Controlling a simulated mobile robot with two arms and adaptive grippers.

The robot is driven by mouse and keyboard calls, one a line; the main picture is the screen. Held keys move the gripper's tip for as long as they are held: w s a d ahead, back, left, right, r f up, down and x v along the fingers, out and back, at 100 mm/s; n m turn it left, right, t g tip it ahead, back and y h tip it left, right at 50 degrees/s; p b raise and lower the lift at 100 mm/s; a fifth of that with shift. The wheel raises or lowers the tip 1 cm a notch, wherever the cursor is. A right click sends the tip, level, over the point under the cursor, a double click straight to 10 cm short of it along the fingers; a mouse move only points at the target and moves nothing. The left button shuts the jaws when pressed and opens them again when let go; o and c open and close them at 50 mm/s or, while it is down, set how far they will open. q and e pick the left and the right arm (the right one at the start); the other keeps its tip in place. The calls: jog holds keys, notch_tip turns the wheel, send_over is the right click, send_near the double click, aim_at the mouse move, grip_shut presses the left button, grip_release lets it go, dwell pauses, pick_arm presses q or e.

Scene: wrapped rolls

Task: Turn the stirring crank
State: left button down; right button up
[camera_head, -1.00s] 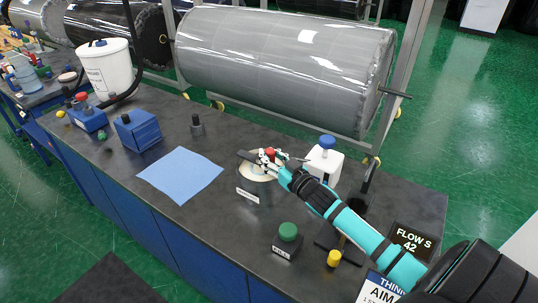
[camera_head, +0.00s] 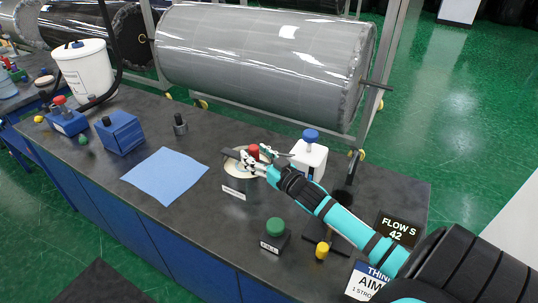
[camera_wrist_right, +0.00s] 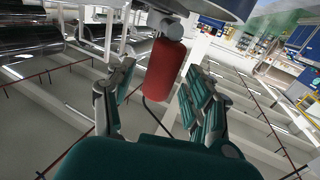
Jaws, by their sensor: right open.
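The stirring crank has a dark flat arm (camera_head: 231,154) and a red upright handle (camera_head: 253,151). It sits over a round pot with pale contents (camera_head: 238,170), with a white label on its front. My right gripper (camera_head: 258,161) reaches in from the right and is at the red handle. In the right wrist view the red handle (camera_wrist_right: 166,68) stands between the two spread fingers of my right gripper (camera_wrist_right: 157,88), with gaps visible at the sides. The fingers partly hide the pot in the head view. My left gripper is not in view.
A white container with a blue cap (camera_head: 309,152) stands just behind my right gripper. A green button box (camera_head: 274,235) and yellow knob (camera_head: 321,251) are near the front. A blue cloth (camera_head: 166,175) lies left of the pot. A large wrapped roll (camera_head: 262,58) is behind the bench.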

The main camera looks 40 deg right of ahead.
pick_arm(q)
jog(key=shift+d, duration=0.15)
pick_arm(e)
jog(key=s, duration=1.1)
jog(key=shift+d, duration=0.3)
